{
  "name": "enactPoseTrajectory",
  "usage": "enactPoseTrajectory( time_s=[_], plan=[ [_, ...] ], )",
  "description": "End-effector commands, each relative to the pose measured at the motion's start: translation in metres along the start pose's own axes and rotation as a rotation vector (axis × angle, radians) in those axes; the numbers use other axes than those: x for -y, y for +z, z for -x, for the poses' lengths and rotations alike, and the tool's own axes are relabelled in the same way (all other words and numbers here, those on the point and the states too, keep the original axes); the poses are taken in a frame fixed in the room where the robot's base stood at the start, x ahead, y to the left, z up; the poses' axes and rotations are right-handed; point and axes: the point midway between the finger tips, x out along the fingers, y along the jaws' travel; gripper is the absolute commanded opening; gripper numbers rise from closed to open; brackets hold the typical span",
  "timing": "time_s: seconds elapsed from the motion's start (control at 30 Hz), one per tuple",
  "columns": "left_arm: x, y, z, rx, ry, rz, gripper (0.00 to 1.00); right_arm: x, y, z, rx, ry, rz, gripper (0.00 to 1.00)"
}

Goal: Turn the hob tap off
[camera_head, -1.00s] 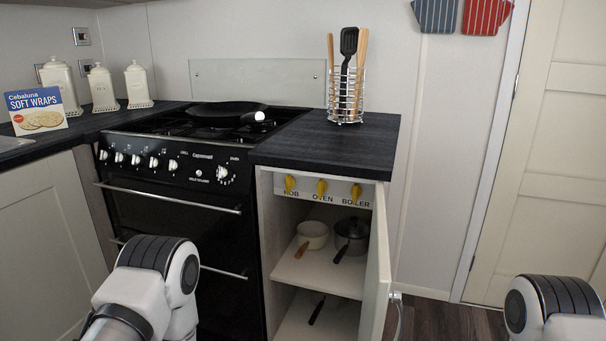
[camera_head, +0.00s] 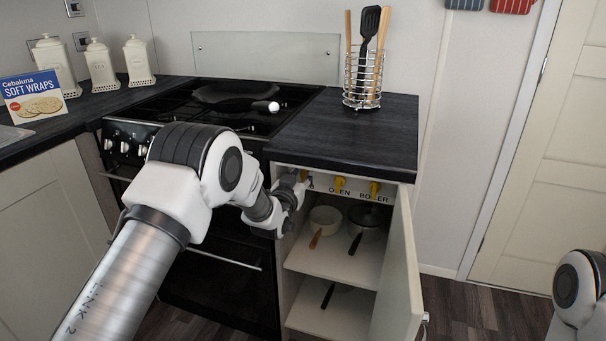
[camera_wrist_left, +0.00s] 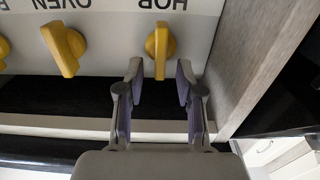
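The yellow hob tap (camera_wrist_left: 160,44) is on the white panel under the letters HOB, which appear upside down in the left wrist view. Its handle runs up and down in that view. My left gripper (camera_wrist_left: 159,74) is open, with one finger on each side of the tap's near end; I cannot tell whether they touch it. In the head view my left gripper (camera_head: 291,191) is at the cupboard's upper left, and the hob tap (camera_head: 303,175) is mostly hidden behind it. My right gripper is out of view.
The yellow oven tap (camera_head: 339,184) and boiler tap (camera_head: 375,190) are to the right. The open cupboard door (camera_head: 402,265) stands at the right. Pans (camera_head: 324,219) sit on the shelf below. The worktop (camera_head: 350,130) overhangs the panel. The cooker (camera_head: 215,270) is at the left.

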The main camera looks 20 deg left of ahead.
Motion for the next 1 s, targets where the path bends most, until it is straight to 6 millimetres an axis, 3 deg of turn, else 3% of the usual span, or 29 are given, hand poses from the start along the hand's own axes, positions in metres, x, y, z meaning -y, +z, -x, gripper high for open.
enactPoseTrajectory(
  time_s=[0.3, 0.33, 0.4, 0.43, 1.0],
  plan=[
    [0.0000, 0.0000, -0.0095, 0.001, 0.000, 0.000, 0.36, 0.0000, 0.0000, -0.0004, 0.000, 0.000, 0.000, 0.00],
    [0.0000, 0.0000, -0.0094, 0.001, 0.000, 0.000, 0.29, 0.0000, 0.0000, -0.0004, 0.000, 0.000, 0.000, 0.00],
    [0.0000, 0.0001, -0.0094, 0.002, 0.000, 0.000, 0.05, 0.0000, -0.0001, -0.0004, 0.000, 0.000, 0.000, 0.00],
    [0.0000, 0.0001, -0.0093, 0.002, 0.000, 0.000, 0.00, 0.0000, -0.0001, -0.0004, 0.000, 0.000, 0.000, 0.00],
    [-0.0014, 0.0073, -0.0076, 0.015, 0.001, -0.041, 0.00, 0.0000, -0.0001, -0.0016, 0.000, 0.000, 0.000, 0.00]
  ],
)
